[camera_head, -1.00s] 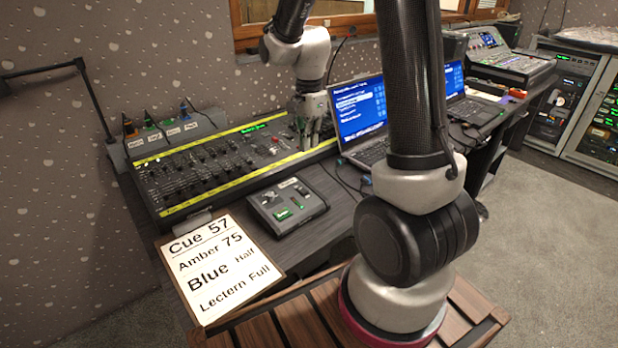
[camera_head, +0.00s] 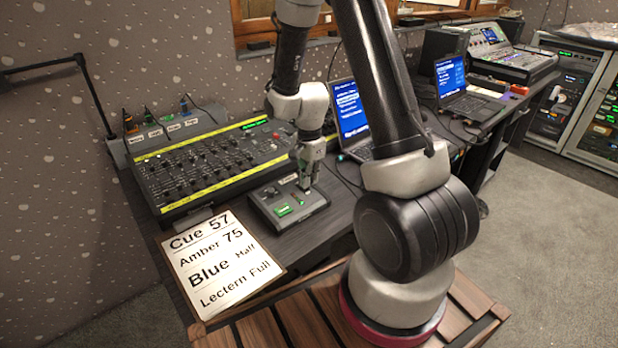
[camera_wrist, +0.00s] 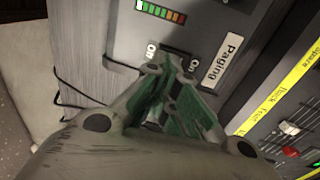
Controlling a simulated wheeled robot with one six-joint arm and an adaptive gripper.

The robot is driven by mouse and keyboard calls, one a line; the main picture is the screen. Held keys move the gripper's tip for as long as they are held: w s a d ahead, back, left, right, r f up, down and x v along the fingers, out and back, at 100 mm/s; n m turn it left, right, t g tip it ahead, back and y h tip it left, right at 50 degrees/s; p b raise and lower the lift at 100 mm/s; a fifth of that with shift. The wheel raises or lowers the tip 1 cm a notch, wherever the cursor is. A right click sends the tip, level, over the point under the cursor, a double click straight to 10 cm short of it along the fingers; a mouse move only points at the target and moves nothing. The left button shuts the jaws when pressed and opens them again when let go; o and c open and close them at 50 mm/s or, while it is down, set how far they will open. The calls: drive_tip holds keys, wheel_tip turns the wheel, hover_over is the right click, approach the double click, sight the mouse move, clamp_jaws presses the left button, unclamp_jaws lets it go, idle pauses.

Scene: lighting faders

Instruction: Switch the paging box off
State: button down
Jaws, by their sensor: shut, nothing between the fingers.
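The paging box (camera_head: 268,212) is a small dark grey box on the desk in front of the lighting console. In the wrist view its face (camera_wrist: 190,20) shows a "Paging" label (camera_wrist: 222,60), a coloured level meter (camera_wrist: 161,12) and "On" marks (camera_wrist: 152,50). My gripper (camera_head: 306,188) is shut and empty, its fingertips at the right part of the box.
The fader console (camera_head: 205,165) with yellow strips lies behind the box. A clipboard sheet (camera_head: 222,262) lies front left. An open laptop (camera_head: 350,110) stands right of my gripper. Cables (camera_head: 345,180) run on the desk between box and laptop.

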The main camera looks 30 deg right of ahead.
drive_tip(key=shift+s+f, duration=0.1)
drive_tip(key=shift+f, duration=0.25)
idle(0.3)
drive_tip(key=shift+w+a+r, duration=0.1)
drive_tip(key=shift+w+r, duration=0.15)
drive_tip(key=shift+w, duration=0.5)
